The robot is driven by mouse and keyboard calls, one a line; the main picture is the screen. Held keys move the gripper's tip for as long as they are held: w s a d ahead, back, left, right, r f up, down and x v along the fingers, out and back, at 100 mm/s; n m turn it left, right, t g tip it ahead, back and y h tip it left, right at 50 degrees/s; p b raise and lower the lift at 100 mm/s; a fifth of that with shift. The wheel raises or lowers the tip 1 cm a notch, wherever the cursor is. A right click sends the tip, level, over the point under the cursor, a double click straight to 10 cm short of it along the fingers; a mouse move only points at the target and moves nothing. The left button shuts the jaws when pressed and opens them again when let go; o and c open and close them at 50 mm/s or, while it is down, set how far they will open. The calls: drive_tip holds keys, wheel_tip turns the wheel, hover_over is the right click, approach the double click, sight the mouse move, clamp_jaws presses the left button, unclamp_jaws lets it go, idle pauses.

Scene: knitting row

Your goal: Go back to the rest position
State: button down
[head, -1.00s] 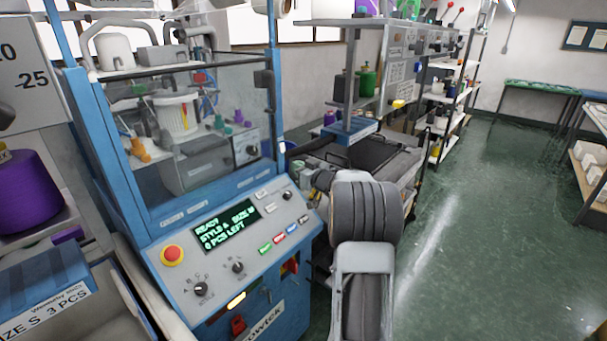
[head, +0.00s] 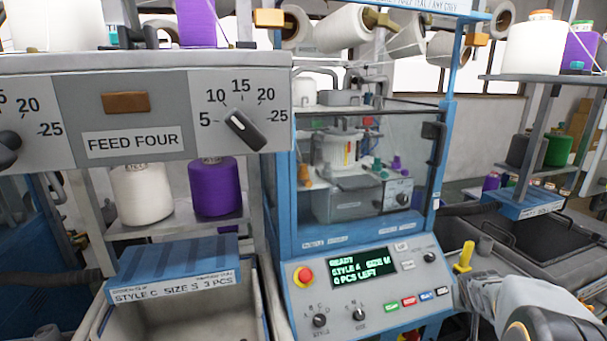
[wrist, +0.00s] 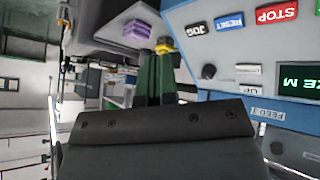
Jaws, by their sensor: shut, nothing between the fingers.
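My gripper (wrist: 154,60) shows in the wrist view as two dark green fingers lying side by side, closed with nothing held between them. They stand beside the blue and grey knitting machine's control panel (head: 365,285). In the head view my arm comes in from the lower right, and its end is just right of that panel; the fingertips are hard to make out there. The panel's display (head: 362,268) is lit with green text that starts with READY.
A grey feed panel (head: 145,110) labelled FEED FOUR, with a dial (head: 245,130), stands close on the left. Below it are yarn cones and an open bin (head: 180,325). A yellow peg (head: 464,256) shows close by my arm's end. A shelf and worktop stand at the right.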

drive_tip(key=s+a+r+n+y, duration=0.1)
drive_tip(key=s+a, duration=0.4)
drive_tip(key=a, duration=0.3)
drive_tip(key=s+a+r+n+g+y, duration=0.1)
drive_tip(key=s+a+r+y, duration=0.1)
drive_tip(key=s+a, duration=0.3)
drive_tip(key=s+a+r+n+g+y, duration=0.1)
drive_tip(key=s+a, duration=0.4)
drive_tip(key=a, duration=0.6)
drive_tip(key=shift+s+a+r+n+y, duration=0.15)
drive_tip(key=shift+s+a+n+y, duration=0.2)
drive_tip(key=shift+y, duration=0.25)
